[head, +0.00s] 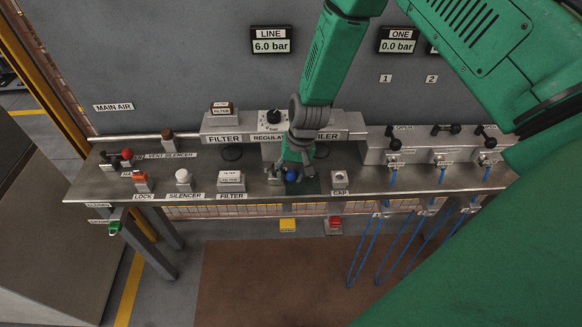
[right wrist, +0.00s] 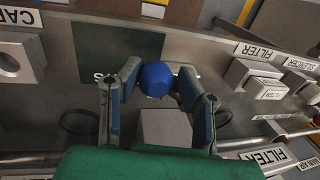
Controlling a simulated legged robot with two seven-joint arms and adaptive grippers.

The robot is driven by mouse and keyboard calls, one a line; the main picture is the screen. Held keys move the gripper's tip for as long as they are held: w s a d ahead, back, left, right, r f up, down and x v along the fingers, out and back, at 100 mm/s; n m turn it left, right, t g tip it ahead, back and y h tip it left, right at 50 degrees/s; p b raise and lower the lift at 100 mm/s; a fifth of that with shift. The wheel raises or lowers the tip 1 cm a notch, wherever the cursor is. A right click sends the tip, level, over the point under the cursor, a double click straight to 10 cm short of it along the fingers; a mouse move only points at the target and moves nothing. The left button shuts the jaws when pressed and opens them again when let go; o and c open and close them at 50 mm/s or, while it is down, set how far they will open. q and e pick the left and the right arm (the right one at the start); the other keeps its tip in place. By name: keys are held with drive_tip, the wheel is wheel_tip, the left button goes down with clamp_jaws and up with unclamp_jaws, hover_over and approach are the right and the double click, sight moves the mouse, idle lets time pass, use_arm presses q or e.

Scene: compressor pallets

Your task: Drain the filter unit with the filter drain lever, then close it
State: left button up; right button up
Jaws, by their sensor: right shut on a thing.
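The filter unit (head: 224,123) stands on the back shelf above a FILTER label, with a small dark-topped block on it. A dark loop (head: 232,153) shows below it. I cannot pick out a filter drain lever for certain. My right gripper (head: 291,173) is at the bench below the REGULATOR and OILER labels, right of the filter unit. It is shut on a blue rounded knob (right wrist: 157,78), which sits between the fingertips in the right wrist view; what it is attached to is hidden. My left gripper is not in view.
A grey FILTER block (head: 231,180), a silencer (head: 183,178) and an orange lock (head: 141,181) stand left on the bench. A CAP holder (head: 339,179) is right of my gripper. Valves with black handles (head: 447,131) and blue hoses (head: 369,245) are at the right.

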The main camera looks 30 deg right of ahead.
drive_tip(key=m, duration=0.2)
drive_tip(key=a+m+p, duration=0.1)
drive_tip(key=shift+w+r+t+h, duration=0.3)
drive_tip(key=m, duration=0.1)
drive_tip(key=a+m+p, duration=0.1)
drive_tip(key=m, duration=0.1)
drive_tip(key=shift+a+t+h, duration=0.15)
drive_tip(key=shift+t+h, duration=0.15)
drive_tip(key=shift+w+a+m+h+p, duration=0.15)
drive_tip(key=shift+a+m+p, duration=0.1)
drive_tip(key=shift+m, duration=0.6)
drive_tip(key=shift+w+a+m+h+p, duration=0.1)
drive_tip(key=shift+a+m+p, duration=0.2)
drive_tip(key=shift+m, duration=0.5)
drive_tip(key=shift+w+a+m+h+p, duration=0.15)
drive_tip(key=shift+a+m+p, duration=0.1)
drive_tip(key=shift+m, duration=0.6)
drive_tip(key=o, duration=1.2)
drive_tip(key=shift+s+f, duration=0.15)
drive_tip(key=shift+s, duration=0.05)
